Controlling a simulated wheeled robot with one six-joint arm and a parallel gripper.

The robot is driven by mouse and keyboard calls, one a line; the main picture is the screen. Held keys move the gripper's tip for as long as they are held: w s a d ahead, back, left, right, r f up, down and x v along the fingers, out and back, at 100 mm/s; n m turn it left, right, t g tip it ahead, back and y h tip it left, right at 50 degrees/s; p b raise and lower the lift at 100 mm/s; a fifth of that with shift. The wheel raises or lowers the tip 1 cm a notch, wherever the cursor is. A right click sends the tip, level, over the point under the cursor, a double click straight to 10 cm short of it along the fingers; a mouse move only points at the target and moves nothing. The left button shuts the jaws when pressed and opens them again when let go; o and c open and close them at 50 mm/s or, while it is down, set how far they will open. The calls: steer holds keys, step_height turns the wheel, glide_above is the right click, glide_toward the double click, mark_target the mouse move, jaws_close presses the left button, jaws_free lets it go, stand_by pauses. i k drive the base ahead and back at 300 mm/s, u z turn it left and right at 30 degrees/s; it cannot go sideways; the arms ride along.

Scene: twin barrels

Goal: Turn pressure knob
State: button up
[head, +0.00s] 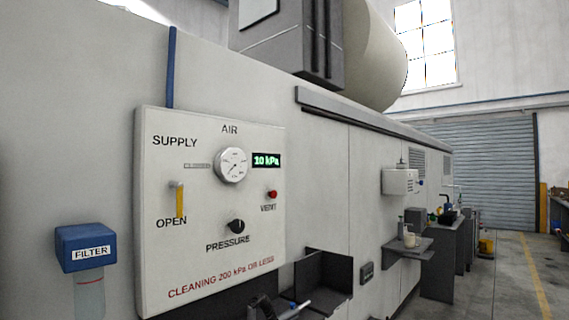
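The black pressure knob (237,226) sits low on a pale control panel (210,270), just above the label PRESSURE. Above it are a round white dial gauge (231,165) and a green digital display (266,160) reading 10 kPa. A yellow supply lever (180,199) points down toward the label OPEN. A red vent button (272,194) is at the right. Red text along the bottom reads CLEANING 200 kPa OR LESS. I cannot make out my gripper in the head view, and nothing touches the knob.
A blue filter unit (86,247) with a clear bowl hangs left of the panel. A dark open bin (322,277) and a partly cut-off dark tool-like item (262,307) are below right. A small shelf (409,250) juts out further right. Open floor (508,275) lies at far right.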

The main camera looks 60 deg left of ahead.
mark_target(237, 226)
steer(key=u, duration=0.35)
steer(key=i, duration=1.1)
steer(key=u, duration=1.55)
steer(key=i, duration=0.65)
steer(key=u, duration=0.65)
